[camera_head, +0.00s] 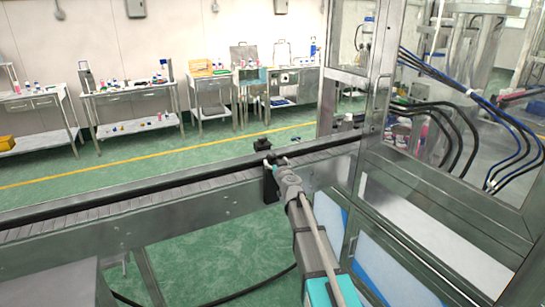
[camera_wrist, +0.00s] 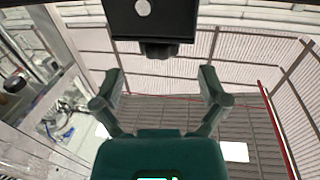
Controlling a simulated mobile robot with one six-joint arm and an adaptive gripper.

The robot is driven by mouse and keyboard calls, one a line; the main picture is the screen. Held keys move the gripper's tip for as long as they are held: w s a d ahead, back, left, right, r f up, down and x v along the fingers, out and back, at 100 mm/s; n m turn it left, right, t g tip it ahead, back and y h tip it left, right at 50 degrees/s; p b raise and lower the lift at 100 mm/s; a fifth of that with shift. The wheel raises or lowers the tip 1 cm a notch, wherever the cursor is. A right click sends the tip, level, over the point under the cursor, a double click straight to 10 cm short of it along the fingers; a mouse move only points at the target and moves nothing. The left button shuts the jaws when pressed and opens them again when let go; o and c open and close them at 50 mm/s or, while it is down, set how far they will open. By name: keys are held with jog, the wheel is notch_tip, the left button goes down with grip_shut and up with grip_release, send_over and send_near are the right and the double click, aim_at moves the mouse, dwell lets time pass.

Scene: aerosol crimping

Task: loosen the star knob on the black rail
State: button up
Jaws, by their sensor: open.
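A black bracket (camera_head: 269,188) hangs at the rail just ahead of my gripper (camera_head: 277,163). In the wrist view the black block (camera_wrist: 150,22) with a pale round spot fills the top middle. A dark knob (camera_wrist: 160,52) sticks out from its lower edge; its star shape cannot be made out. My gripper (camera_wrist: 160,84) is open and empty, its two fingers spread to either side below the knob, apart from it in the picture.
The steel conveyor (camera_head: 200,207) passes left to right into a framed machine enclosure (camera_head: 375,120) close to the right of my arm. Blue and black hoses (camera_head: 455,105) hang there. Benches (camera_head: 135,105) stand far back along the wall. Green floor lies between.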

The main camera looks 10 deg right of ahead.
aim_at(273, 157)
jog(key=shift+w+a, duration=0.15)
jog(key=shift+w, duration=1.15)
jog(key=shift+w+a, duration=0.15)
jog(key=shift+w, duration=1.1)
jog(key=c, duration=1.2)
jog(key=shift+o, duration=0.2)
